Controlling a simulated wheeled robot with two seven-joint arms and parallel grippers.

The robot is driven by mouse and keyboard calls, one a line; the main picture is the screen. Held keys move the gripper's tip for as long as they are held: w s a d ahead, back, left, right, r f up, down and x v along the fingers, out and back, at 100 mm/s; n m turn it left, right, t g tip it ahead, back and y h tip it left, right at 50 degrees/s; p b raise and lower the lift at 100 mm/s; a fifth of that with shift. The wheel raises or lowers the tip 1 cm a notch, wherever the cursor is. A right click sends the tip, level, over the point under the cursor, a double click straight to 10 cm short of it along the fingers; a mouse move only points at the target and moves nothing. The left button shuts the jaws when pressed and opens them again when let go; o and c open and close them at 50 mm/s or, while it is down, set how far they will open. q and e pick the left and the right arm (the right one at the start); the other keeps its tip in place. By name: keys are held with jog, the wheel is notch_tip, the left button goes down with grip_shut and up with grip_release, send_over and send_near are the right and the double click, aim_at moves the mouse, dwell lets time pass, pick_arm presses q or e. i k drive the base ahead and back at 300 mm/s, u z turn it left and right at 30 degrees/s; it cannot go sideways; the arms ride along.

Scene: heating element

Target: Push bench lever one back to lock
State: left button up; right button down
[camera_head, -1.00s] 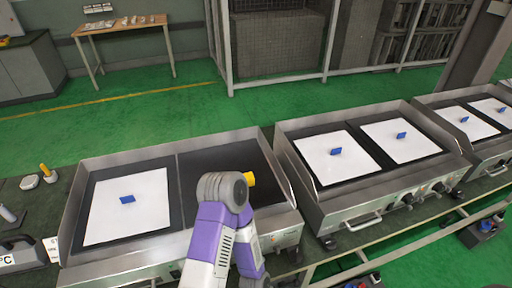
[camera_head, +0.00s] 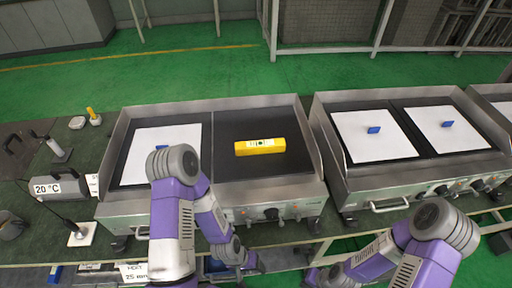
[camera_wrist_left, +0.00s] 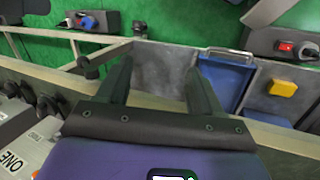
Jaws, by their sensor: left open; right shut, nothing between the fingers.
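My left gripper (camera_wrist_left: 160,66) is open in the left wrist view, its two dark fingers apart with nothing between them. A dark round-ended knob or lever (camera_wrist_left: 88,67) stands just left of the left finger, apart from it; I cannot tell whether it is bench lever one. A white label reading "ONE" (camera_wrist_left: 14,160) is at the lower left. In the head view my left gripper (camera_head: 238,262) is low in front of the left bench (camera_head: 226,205), partly hidden by my arm. My right gripper (camera_head: 322,280) is at the bottom edge, its fingers hard to make out.
A yellow block (camera_head: 260,146) lies on the left bench's dark right plate. Another bench (camera_head: 395,180) stands to the right, with white sheets and blue pieces on top. The wrist view shows a blue tray (camera_wrist_left: 226,82) and a yellow button (camera_wrist_left: 282,88) beyond the fingers.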

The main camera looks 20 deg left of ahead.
aim_at(310, 252)
jog(key=k, duration=0.5)
jog(key=z, duration=0.9)
jog(key=i, duration=0.25)
jog(key=u, duration=0.65)
jog(key=k, duration=1.3)
jog(key=z, duration=0.85)
jog(key=i, duration=1.7)
jog(key=u, duration=0.8)
